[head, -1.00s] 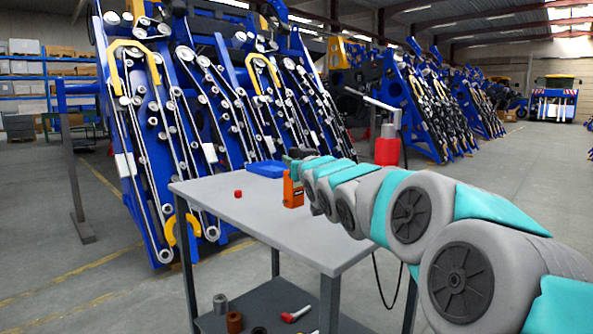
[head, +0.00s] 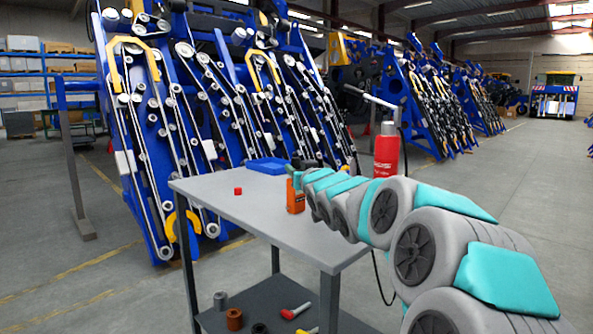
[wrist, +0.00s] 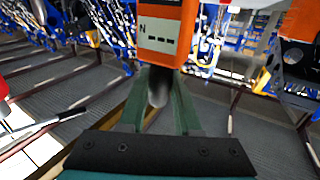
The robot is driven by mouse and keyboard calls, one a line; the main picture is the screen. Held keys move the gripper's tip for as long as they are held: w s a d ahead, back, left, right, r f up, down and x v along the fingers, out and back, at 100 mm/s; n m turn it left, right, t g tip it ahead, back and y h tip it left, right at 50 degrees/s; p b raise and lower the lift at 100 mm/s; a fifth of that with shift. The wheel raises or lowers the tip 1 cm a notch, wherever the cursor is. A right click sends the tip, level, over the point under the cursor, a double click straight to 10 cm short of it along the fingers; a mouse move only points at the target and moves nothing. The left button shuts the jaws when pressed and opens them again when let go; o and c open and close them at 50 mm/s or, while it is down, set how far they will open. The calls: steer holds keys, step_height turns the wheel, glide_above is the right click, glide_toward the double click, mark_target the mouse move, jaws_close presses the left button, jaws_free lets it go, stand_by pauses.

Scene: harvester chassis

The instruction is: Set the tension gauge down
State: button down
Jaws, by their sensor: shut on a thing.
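The tension gauge (head: 295,197) is a small upright orange block at the tip of my arm, over the right half of the grey table top (head: 250,212) in the head view. I cannot tell whether its base touches the table. In the wrist view the gauge (wrist: 163,33) shows large, with a pale panel marked N and dark dashes. My gripper (wrist: 160,88) has green fingers closed around the lower part of the gauge. In the head view my gripper (head: 299,176) is small and partly hidden by my arm.
A blue tray (head: 267,166) lies at the table's back edge, and a small red piece (head: 238,191) sits on the left. The front of the table top is clear. A red cylinder (head: 387,156) stands behind my arm. Several loose parts lie on the lower shelf (head: 265,300).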

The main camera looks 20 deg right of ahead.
steer(key=shift+f, duration=0.15)
steer(key=c, duration=0.6)
jaws_free()
steer(key=shift+r, duration=0.2)
steer(key=s+a+b, duration=0.1)
steer(key=s, duration=1.1)
steer(key=shift+a, duration=0.2)
